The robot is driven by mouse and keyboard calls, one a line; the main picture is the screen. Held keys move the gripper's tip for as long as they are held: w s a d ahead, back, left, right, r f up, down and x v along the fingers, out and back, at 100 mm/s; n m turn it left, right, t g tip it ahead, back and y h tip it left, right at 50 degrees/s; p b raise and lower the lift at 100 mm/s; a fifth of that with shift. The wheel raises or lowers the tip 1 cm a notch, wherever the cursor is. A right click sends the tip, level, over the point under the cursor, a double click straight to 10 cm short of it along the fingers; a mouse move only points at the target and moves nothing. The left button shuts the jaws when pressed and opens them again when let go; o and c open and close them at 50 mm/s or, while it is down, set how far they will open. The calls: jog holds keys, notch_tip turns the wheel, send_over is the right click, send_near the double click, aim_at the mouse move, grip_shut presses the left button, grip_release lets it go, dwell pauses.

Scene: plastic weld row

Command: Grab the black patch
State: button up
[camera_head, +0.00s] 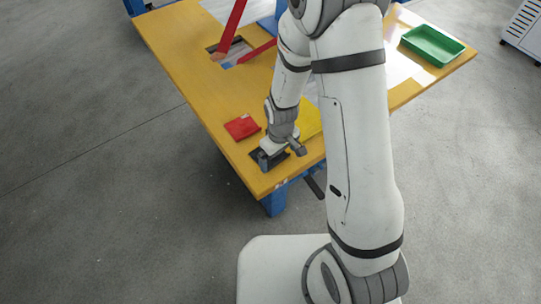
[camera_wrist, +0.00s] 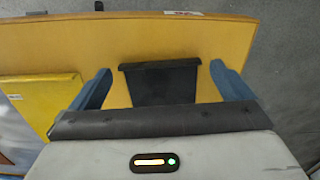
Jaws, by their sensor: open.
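The black patch (camera_wrist: 160,84) lies flat on the yellow table in the wrist view, between the two blue fingers of my gripper (camera_wrist: 162,86). The fingers are apart, with bare table showing between each finger and the patch. The patch's near part is hidden by my gripper's body. In the head view the black patch (camera_head: 256,155) shows only partly at the table's front corner, with my gripper (camera_head: 270,160) right over it. I cannot tell the exact height of the fingertips above the table.
A red patch (camera_head: 242,127) and a yellow patch (camera_head: 309,120) lie nearby on the yellow table (camera_head: 180,60). A green tray (camera_head: 432,46) sits at the far right. Red bars (camera_head: 232,30) rise by a cutout farther back. The table edge is close to the black patch.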

jog(key=shift+f, duration=1.35)
jog(key=c, duration=0.7)
jog(key=shift+r, duration=0.1)
